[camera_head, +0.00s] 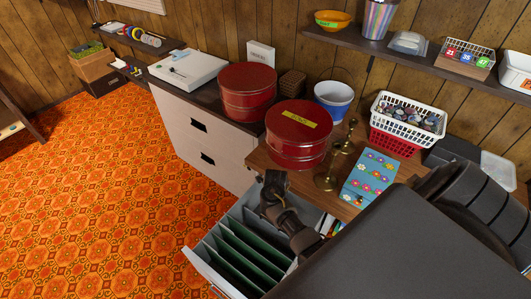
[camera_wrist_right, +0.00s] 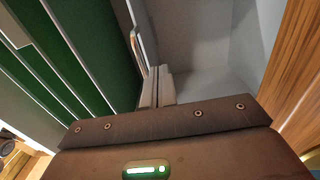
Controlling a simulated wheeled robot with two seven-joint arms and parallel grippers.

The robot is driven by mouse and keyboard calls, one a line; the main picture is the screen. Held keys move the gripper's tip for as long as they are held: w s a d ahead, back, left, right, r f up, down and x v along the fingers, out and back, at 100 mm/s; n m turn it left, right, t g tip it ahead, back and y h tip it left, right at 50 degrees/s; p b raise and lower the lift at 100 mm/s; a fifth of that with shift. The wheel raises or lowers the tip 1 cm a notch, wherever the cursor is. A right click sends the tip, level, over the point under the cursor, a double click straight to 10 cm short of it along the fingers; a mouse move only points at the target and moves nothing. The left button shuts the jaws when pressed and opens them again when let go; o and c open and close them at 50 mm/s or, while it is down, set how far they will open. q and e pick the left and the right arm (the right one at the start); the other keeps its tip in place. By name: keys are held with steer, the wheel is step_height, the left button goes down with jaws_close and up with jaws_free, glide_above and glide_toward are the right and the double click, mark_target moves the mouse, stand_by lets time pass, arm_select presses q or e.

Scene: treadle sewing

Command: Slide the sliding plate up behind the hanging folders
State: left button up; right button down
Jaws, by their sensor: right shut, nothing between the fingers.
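The green hanging folders (camera_head: 240,252) fill the front of the open grey file drawer in the head view. They also show as green panels with pale rails at the left of the right wrist view (camera_wrist_right: 75,50). A pale metal edge with a slot (camera_wrist_right: 139,45), seemingly the sliding plate, stands just behind the last folder; most of it is hidden. My right gripper (camera_wrist_right: 156,86) is shut and empty, its fingers close to this edge on the empty side; contact cannot be told. In the head view my dark wrist hides the fingertips. My left gripper is not in view.
The drawer (camera_wrist_right: 210,50) is bare grey behind the plate. The wooden desk (camera_head: 262,160) borders it, carrying red tins (camera_head: 298,135), brass candlesticks (camera_head: 327,180) and a flowered blue card (camera_head: 368,178). A pale drawer cabinet (camera_head: 205,140) stands to the left. Orange floor is clear.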

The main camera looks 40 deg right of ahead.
mark_target(267, 224)
steer(key=shift+f, duration=0.15)
step_height(267, 224, down, 4)
steer(key=b, duration=0.2)
steer(key=shift+f+b, duration=0.1)
steer(key=shift+b, duration=0.3)
stand_by(0.4)
steer(key=shift+s+a+p, duration=0.3)
steer(key=shift+a+p, duration=0.5)
steer(key=shift+a, duration=0.05)
stand_by(0.5)
steer(key=shift+s+a+p, duration=0.15)
steer(key=shift+a+p, duration=0.25)
steer(key=shift+a, duration=0.15)
steer(key=shift+s+a+p, duration=0.15)
steer(key=shift+a+p, duration=0.2)
steer(key=shift+a, duration=0.15)
stand_by(0.5)
steer(key=shift+s+a, duration=0.1)
steer(key=shift+a, duration=0.15)
stand_by(0.3)
steer(key=shift+s+a, duration=0.1)
steer(key=shift+a, duration=0.2)
steer(key=shift+a+p, duration=0.15)
steer(key=shift+p, duration=0.2)
